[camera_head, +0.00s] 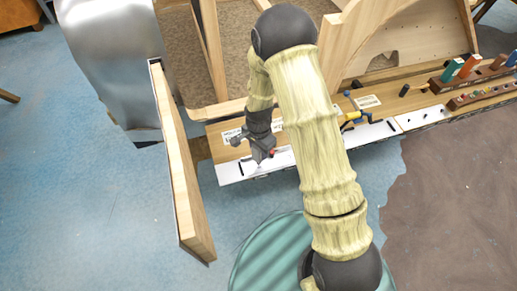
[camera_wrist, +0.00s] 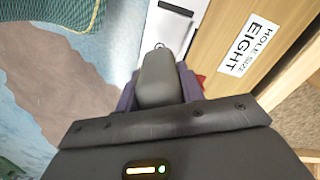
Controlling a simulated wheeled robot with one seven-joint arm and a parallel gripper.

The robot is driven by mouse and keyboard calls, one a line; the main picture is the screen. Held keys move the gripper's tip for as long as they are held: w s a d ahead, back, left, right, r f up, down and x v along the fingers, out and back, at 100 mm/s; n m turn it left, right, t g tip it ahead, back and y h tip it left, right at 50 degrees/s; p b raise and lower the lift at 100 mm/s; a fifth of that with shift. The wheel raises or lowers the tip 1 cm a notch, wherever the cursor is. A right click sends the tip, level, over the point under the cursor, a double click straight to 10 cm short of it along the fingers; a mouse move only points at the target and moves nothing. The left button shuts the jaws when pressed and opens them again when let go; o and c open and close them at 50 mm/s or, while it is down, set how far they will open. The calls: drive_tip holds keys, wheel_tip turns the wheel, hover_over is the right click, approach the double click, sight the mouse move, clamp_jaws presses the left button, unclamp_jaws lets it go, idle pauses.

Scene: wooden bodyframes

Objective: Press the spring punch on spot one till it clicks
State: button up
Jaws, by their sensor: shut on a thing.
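My gripper (camera_head: 262,153) is low over the white strip (camera_head: 282,159) along the front edge of the wooden bench. In the wrist view my gripper (camera_wrist: 160,92) has its purple fingers closed on either side of a grey rounded body, which I take to be the spring punch (camera_wrist: 158,78). A small dark ring mark (camera_wrist: 159,46) shows on the white strip (camera_wrist: 168,27) just past the punch's far end. The punch's tip is hidden, so I cannot tell whether it touches the strip. Which mark is spot one is not readable.
An upright wooden panel (camera_head: 183,165) stands left of my gripper. A yellow-and-blue tool (camera_head: 352,118) and a rack of coloured pieces (camera_head: 470,68) lie to the right.

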drive_tip(key=shift+r+p, duration=1)
drive_tip(key=shift+r, duration=0.45)
drive_tip(key=shift+r+p, duration=1.8)
drive_tip(key=shift+r, duration=0.7)
